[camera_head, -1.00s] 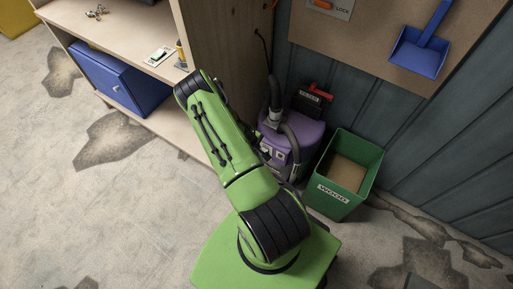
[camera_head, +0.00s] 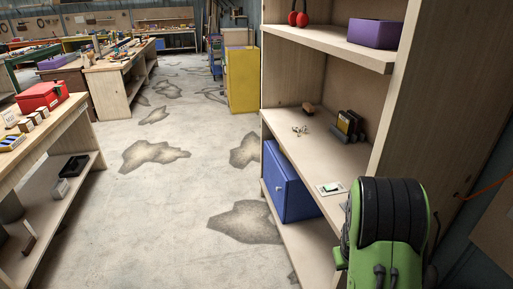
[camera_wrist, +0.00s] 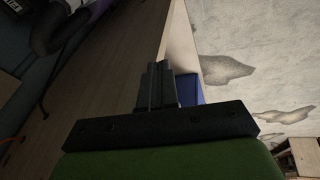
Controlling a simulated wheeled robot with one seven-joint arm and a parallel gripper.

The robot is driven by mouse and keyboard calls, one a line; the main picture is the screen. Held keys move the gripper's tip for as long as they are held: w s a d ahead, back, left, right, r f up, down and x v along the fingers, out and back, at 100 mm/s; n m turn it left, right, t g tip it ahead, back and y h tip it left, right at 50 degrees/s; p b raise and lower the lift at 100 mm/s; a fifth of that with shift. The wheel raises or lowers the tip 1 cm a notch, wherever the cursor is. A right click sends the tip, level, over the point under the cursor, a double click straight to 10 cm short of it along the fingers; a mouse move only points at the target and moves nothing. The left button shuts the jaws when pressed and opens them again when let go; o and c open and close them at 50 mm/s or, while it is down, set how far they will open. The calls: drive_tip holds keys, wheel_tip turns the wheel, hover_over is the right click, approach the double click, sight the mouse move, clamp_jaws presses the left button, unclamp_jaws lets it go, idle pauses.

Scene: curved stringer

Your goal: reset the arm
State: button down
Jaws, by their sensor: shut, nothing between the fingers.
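My gripper (camera_wrist: 158,85) shows in the wrist view as dark fingers pressed together, with nothing between them. In that view it lies in front of the shelf unit's wooden side, with the floor off to the right. In the head view my green and black arm is at the lower right, beside the shelf unit (camera_head: 328,83). The gripper itself is hidden or out of frame there.
The shelf unit holds a blue cabinet (camera_head: 288,183), a small card (camera_head: 330,188), dark blocks (camera_head: 347,125) and a purple box (camera_head: 375,34). A workbench (camera_head: 50,140) stands at left. A yellow cabinet (camera_head: 242,79) stands farther back. The floor (camera_head: 165,200) between is open.

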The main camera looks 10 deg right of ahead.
drive_tip(key=s+a+r+t+y, duration=0.1)
drive_tip(key=a+r, duration=0.2)
drive_tip(key=r, duration=0.3)
drive_tip(key=s+a+r, duration=0.1)
drive_tip(key=a+r, duration=0.3)
drive_tip(key=r, duration=0.2)
drive_tip(key=s+a+r+t+p, duration=0.1)
drive_tip(key=s+a+r, duration=0.4)
drive_tip(key=s, duration=0.4)
drive_tip(key=s+a+r+n+t+y+p, duration=0.1)
drive_tip(key=s+a+r+p, duration=0.1)
drive_tip(key=s+a+r, duration=0.4)
drive_tip(key=s+r, duration=0.2)
drive_tip(key=s, duration=0.1)
drive_tip(key=shift+s+y, duration=0.15)
drive_tip(key=shift+y, duration=0.15)
